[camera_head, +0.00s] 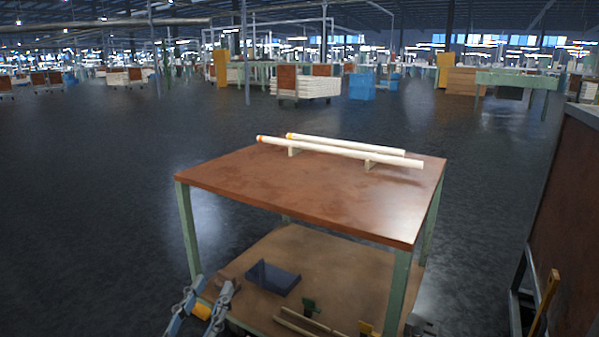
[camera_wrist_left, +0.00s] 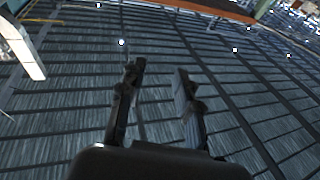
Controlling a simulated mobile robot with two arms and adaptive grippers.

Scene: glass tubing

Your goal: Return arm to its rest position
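My left gripper (camera_head: 212,287) shows at the bottom left of the head view, low beside the front left leg of the table. In the left wrist view my left gripper (camera_wrist_left: 158,72) has its two fingers well apart with nothing between them, and a striped dark surface lies beyond. My right gripper cannot be made out in either view.
A table with a brown top (camera_head: 230,178) and green legs stands ahead. Two long white tubes (camera_head: 345,150) lie on small supports on it. Its lower shelf (camera_head: 335,265) holds a dark blue box (camera_head: 272,277). A brown panel (camera_head: 572,210) stands at right; open floor lies left.

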